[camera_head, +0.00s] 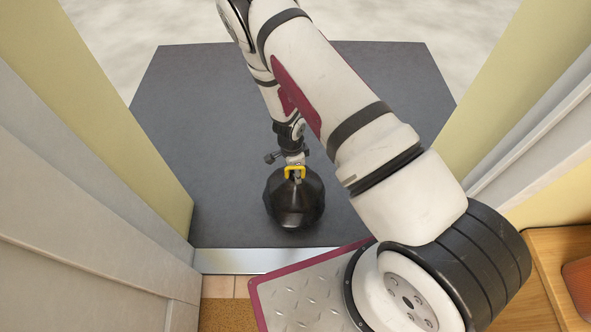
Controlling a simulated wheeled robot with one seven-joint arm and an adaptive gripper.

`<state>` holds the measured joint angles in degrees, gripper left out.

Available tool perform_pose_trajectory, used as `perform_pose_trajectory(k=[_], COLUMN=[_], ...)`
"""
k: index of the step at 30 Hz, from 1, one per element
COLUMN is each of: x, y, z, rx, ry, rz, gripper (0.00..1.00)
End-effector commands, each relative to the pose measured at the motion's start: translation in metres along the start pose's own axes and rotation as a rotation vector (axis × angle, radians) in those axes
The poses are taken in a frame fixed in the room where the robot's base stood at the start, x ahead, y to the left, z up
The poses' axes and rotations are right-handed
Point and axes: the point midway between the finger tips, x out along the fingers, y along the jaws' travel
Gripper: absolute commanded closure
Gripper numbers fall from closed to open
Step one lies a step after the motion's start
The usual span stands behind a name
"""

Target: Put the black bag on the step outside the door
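The black bag (295,203) is a dark, faceted, rounded sack with a yellow tie or handle (301,171) at its top. It shows over the near middle of the dark grey step (190,115) outside the doorway, just beyond the metal threshold. I cannot tell whether it rests on the step or hangs a little above it. My gripper (295,172) is directly above the bag, with its tip at the yellow handle. The fingers are small and partly hidden by the handle, so I cannot see whether they grip it.
A metal threshold strip (265,260) crosses the doorway. Pale door panels and yellowish walls stand close on both sides. A brown mat (226,315) lies inside at the bottom, and a wooden bench or shelf (555,250) is at lower right. The step is clear around the bag.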

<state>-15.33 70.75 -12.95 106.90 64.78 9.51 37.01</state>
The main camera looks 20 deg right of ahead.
Motion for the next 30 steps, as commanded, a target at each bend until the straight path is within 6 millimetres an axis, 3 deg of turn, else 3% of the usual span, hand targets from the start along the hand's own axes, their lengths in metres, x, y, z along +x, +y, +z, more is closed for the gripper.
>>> perform_pose_trajectory(k=[12,13,15,16,26,30], x=[0.002,0.004,0.003,0.003,0.001,-0.012], y=[-0.002,0.0,0.0,0.0,0.0,-0.001], z=[0.0,0.0,0.0,0.0,0.0,0.0], rx=[0.001,0.001,0.001,0.001,0.001,0.0], ry=[0.0,0.0,0.0,0.0,0.0,0.0], rz=[-0.004,-0.001,-0.001,-0.001,-0.001,-0.002], gripper=[1.0,0.63,0.47,0.45,0.45,0.45])
